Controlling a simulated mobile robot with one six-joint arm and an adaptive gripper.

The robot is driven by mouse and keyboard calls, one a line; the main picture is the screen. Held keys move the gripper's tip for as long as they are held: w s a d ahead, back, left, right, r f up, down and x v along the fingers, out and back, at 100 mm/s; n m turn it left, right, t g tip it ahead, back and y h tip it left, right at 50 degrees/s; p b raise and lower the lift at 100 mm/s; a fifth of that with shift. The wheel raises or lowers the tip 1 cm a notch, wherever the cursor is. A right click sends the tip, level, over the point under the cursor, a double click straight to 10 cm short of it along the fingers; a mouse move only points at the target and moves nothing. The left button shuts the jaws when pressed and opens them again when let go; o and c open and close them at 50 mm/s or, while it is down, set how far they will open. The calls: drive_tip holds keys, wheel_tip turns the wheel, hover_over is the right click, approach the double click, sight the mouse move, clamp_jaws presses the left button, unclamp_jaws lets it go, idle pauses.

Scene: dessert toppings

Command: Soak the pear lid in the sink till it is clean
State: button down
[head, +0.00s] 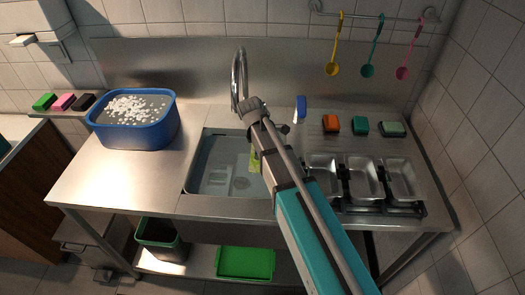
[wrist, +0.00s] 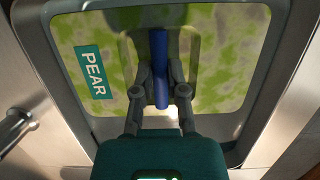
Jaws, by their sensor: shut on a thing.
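The pear lid (wrist: 225,75) fills much of the wrist view. It is yellow-green with blotchy green patches, a teal PEAR label and a blue handle (wrist: 160,45). My gripper (wrist: 160,78) is shut on the blue handle. In the head view only a yellow-green sliver of the lid (head: 254,162) shows beside my arm, over the sink (head: 213,180). My arm hides the rest of the lid and the gripper fingers there. The sink looks pale inside; I cannot tell whether the lid touches water. The faucet (head: 237,75) curves up behind the sink.
A blue tub (head: 125,135) with white bits stands left of the sink. Right are metal pans (head: 362,180), an orange sponge (head: 331,124) and a blue-and-white item (head: 300,107). Ladles (head: 333,70) hang above. A green tray (head: 245,262) lies below. The counter front-left is clear.

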drive_tip(key=shift+a+f+b+x, duration=0.15)
drive_tip(key=shift+a+b+x, duration=0.4)
drive_tip(key=shift+b+x, duration=1.7)
drive_tip(key=shift+a+f+b+x, duration=0.1)
drive_tip(key=shift+a+b+x, duration=0.45)
drive_tip(key=shift+b+x, duration=1.75)
drive_tip(key=shift+a+f+b+x, duration=0.15)
drive_tip(key=shift+a+b+x, duration=0.4)
drive_tip(key=shift+b+x, duration=1.7)
drive_tip(key=c, duration=0.6)
unclamp_jaws()
drive_tip(key=d+p+v, duration=0.1)
drive_tip(key=p+v, duration=0.4)
drive_tip(key=d+p+v, duration=0.1)
drive_tip(key=p+v, duration=0.4)
drive_tip(key=d+r+p+v, duration=0.1)
drive_tip(key=p+v, duration=0.4)
drive_tip(key=p, duration=0.1)
drive_tip(key=shift+d+r, duration=0.25)
drive_tip(key=shift+d, duration=0.05)
drive_tip(key=shift+r, duration=0.1)
